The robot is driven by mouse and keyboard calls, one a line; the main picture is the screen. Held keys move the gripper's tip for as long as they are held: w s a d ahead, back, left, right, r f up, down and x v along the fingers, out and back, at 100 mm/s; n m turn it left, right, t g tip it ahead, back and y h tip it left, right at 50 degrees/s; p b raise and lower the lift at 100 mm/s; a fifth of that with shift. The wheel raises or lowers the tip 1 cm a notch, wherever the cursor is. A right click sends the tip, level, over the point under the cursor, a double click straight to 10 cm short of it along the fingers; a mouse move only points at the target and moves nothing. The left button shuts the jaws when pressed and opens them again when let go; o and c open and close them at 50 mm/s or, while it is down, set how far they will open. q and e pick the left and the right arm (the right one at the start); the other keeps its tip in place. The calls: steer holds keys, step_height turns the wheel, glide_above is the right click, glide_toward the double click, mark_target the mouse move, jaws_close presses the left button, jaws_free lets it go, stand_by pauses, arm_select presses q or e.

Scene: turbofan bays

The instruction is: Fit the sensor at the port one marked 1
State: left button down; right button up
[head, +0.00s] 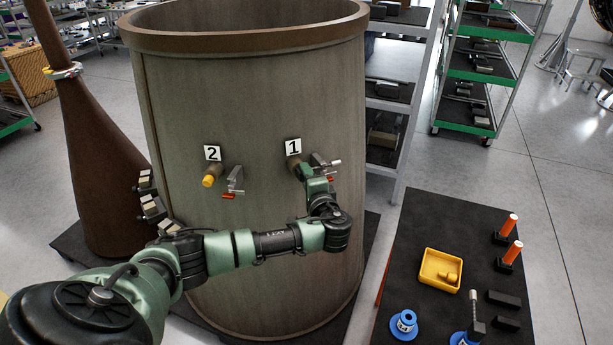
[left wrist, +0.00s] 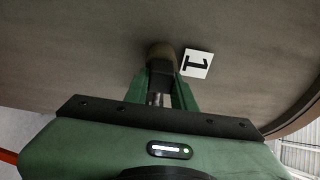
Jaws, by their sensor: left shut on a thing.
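The port marked 1 (head: 297,163) is a brownish boss on the large grey-brown cylinder (head: 260,90), under a white plate with a 1 (head: 293,147). In the left wrist view the plate (left wrist: 197,64) is beside the round boss (left wrist: 161,50). My left gripper (head: 305,173) is at this port, its fingers pointing at the boss. In the left wrist view its green fingers (left wrist: 160,88) are shut on the sensor (left wrist: 156,98), of which a dark block and a metallic shaft show. The sensor's front end is hidden at the boss, so I cannot tell how deep it sits. My right gripper is not in view.
Port 2 (head: 212,176) has a yellow cap. Levers with red tips (head: 235,182) stand beside both ports. The dark table (head: 430,215) at right holds a yellow tray (head: 425,272) with a yellow piece, blue holders (head: 404,324) and orange-handled tools (head: 509,226). A brown cone (head: 95,150) stands left.

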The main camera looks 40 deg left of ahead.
arm_select(q)
steer(key=c, duration=1.1)
jaws_free()
steer(key=shift+a, duration=0.1)
steer(key=shift+b+v, duration=1.25)
steer(key=shift+v, duration=2.65)
